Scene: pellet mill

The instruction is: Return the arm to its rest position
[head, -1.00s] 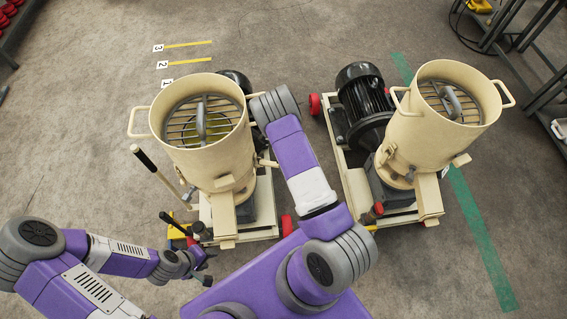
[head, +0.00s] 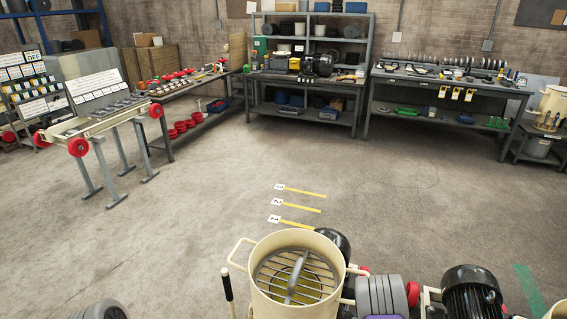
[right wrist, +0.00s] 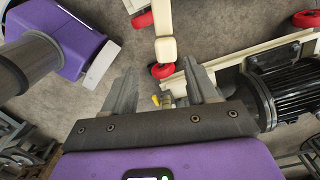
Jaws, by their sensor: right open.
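My right gripper (right wrist: 163,70) shows in the right wrist view, its two grey fingers spread apart with nothing held between them. Beyond the fingers are a cream machine frame with a red wheel (right wrist: 163,70) and a black finned motor (right wrist: 285,85) to the right. A purple link of mine fills the upper left there. In the head view, a grey ribbed joint of my arm (head: 380,295) shows at the bottom, right of the cream pellet mill (head: 295,300). A grey rounded part of mine is at the bottom left edge. My left gripper is out of view.
A second black motor (head: 470,292) stands at the bottom right. Yellow floor strips numbered 1 to 3 (head: 303,208) lie beyond the mill. A panel stand (head: 100,110) is at left; a shelf (head: 308,70) and workbench (head: 440,85) line the back wall. The middle floor is clear.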

